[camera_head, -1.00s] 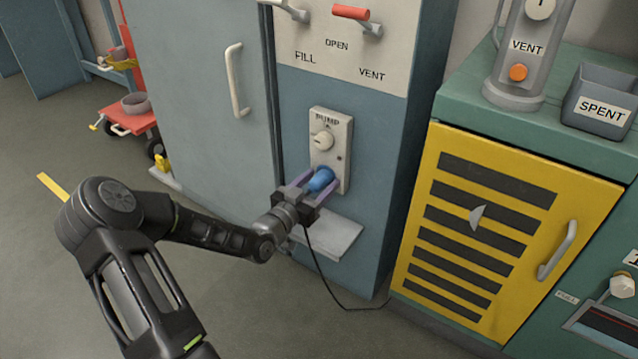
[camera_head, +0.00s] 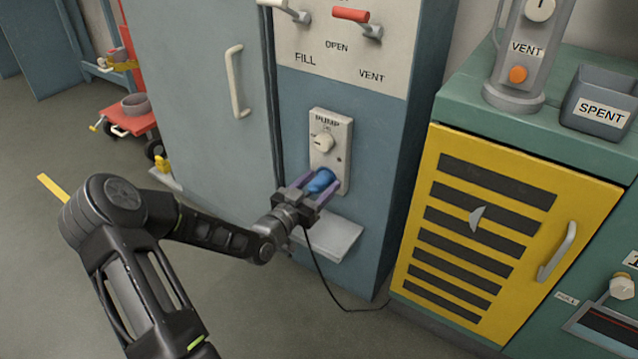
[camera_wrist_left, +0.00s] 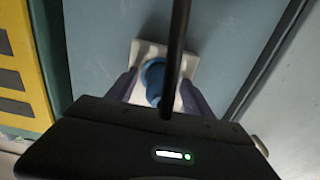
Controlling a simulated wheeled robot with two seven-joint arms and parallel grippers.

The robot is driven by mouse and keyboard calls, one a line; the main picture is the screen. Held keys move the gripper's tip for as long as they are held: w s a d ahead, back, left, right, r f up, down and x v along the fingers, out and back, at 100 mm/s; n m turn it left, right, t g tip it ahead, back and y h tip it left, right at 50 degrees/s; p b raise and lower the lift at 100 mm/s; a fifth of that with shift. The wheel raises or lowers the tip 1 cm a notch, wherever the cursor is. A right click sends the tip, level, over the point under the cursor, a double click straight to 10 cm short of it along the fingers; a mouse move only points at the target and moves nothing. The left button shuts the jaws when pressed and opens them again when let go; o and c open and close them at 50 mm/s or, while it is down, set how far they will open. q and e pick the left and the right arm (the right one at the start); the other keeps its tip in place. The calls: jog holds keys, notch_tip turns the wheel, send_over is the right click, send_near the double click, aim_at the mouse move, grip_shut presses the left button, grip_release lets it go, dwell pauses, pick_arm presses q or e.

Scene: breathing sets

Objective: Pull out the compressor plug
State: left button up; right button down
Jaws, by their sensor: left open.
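The blue compressor plug (camera_head: 320,181) sits at the lower part of the white PUMP socket plate (camera_head: 330,150) on the blue-grey cabinet front. My left gripper (camera_head: 312,187) is open, with its two purple-grey fingers on either side of the plug. In the left wrist view the plug (camera_wrist_left: 154,80) shows between the spread fingers, in front of the plate (camera_wrist_left: 185,60). A dark cable crosses in front of it there. Whether the fingers touch the plug I cannot tell. My right gripper is not in view.
A small grey shelf (camera_head: 335,238) juts out just below my left gripper. A black cable (camera_head: 325,285) hangs to the floor. A grey door with a white handle (camera_head: 237,80) is at the left, a yellow slatted cabinet (camera_head: 500,230) at the right.

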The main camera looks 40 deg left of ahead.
aim_at(312, 191)
pick_arm(q)
jog(key=shift+c, duration=0.2)
grip_shut()
dwell(0.4)
jog(key=shift+s, duration=0.1)
dwell(0.3)
jog(key=shift+s+p, duration=1)
jog(key=shift+s, duration=1.95)
